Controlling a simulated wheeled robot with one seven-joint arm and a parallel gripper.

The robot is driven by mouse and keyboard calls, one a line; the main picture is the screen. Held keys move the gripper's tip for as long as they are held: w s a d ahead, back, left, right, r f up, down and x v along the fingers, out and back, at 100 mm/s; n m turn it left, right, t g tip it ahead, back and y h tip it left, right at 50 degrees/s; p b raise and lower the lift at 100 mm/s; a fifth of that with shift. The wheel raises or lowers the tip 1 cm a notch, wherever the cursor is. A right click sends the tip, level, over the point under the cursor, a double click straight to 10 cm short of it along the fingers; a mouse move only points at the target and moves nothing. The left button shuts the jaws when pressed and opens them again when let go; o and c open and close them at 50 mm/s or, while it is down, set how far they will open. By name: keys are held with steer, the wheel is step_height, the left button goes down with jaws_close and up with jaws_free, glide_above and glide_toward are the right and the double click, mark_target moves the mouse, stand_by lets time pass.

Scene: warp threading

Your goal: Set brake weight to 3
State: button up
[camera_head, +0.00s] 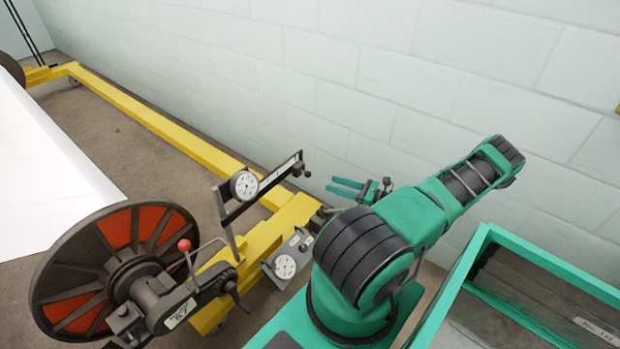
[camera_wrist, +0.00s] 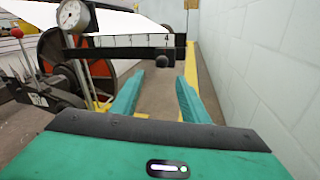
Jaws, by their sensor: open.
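The brake lever (camera_head: 262,187) is a dark arm with a pale numbered scale, rising to the right beside the warp beam's flange. In the wrist view the scale (camera_wrist: 133,41) runs across, its small marks hard to read. A dark round knob (camera_wrist: 162,61), seemingly the weight, hangs at the lever's underside near its right end; it also shows in the head view (camera_head: 305,173). My gripper (camera_head: 345,188) is open and empty, to the right of the lever's end. In the wrist view its teal fingers (camera_wrist: 158,88) point toward the knob, apart from it.
A dial gauge (camera_head: 243,185) sits on the lever, and another (camera_head: 285,266) is below. The red-and-black flange (camera_head: 118,255) and a red-knobbed handle (camera_head: 184,245) stand left. A yellow frame (camera_head: 150,118) runs along the block wall (camera_head: 300,60). A teal-edged bin (camera_head: 545,260) is at right.

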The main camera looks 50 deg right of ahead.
mark_target(303, 171)
steer(key=x, duration=1)
steer(key=shift+w, duration=0.3)
steer(key=shift+d, duration=0.15)
steer(key=shift+c, duration=0.6)
